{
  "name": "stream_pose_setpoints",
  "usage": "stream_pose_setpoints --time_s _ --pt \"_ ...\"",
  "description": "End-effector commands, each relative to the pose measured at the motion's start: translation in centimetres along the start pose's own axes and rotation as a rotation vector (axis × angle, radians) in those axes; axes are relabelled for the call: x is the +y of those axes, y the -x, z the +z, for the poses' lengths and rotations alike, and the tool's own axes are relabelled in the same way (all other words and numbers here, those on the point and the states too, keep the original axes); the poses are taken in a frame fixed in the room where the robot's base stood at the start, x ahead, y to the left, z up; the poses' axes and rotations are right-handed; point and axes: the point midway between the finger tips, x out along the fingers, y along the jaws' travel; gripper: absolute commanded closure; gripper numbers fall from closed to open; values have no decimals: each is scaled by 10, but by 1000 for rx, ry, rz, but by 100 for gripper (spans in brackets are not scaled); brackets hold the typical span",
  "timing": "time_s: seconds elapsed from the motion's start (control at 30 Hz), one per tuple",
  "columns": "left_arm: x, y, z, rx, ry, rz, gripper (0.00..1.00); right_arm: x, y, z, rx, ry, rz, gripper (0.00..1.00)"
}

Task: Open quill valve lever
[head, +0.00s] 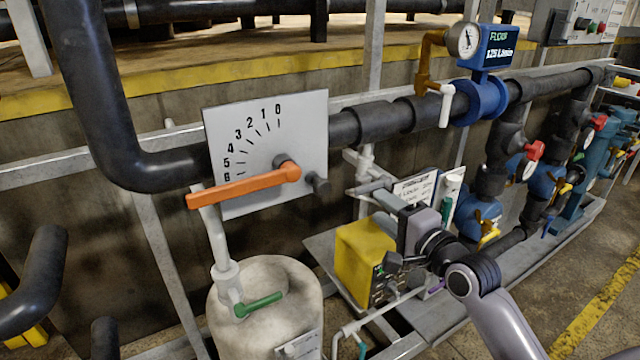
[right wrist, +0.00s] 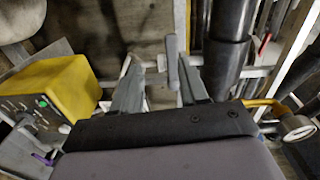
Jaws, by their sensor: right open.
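A pale grey lever-like bar (right wrist: 172,62) stands upright between and just beyond the fingertips of my right gripper (right wrist: 158,78) in the right wrist view. The fingers are apart and nothing is clamped between them. In the head view my right gripper (head: 362,188) reaches left above the yellow box, by pale pipework (head: 365,158) under the dark main pipe. I cannot tell for certain that the pale bar is the quill valve lever. My left gripper is not in view.
A yellow box (head: 362,255) sits below my right gripper. An orange lever (head: 243,186) crosses a white numbered plate (head: 222,128) to the left. A white tank (head: 263,325) with a green handle (head: 259,305) is below. A blue flow meter (head: 484,98) is to the right.

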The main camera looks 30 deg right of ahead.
Motion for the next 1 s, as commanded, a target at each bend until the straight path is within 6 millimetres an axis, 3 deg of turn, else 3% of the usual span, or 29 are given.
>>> stream_pose_setpoints --time_s 0.1,0.27,0.7,1.0 --pt "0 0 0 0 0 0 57 -13 -2 -6 2 -60 -26 56" --pt "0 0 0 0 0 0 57 -16 -12 -7 1 -76 -31 56" --pt "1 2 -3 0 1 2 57 -17 -65 -7 2 -71 -29 56" --pt "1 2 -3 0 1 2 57 -16 -73 -6 2 -70 -28 56"
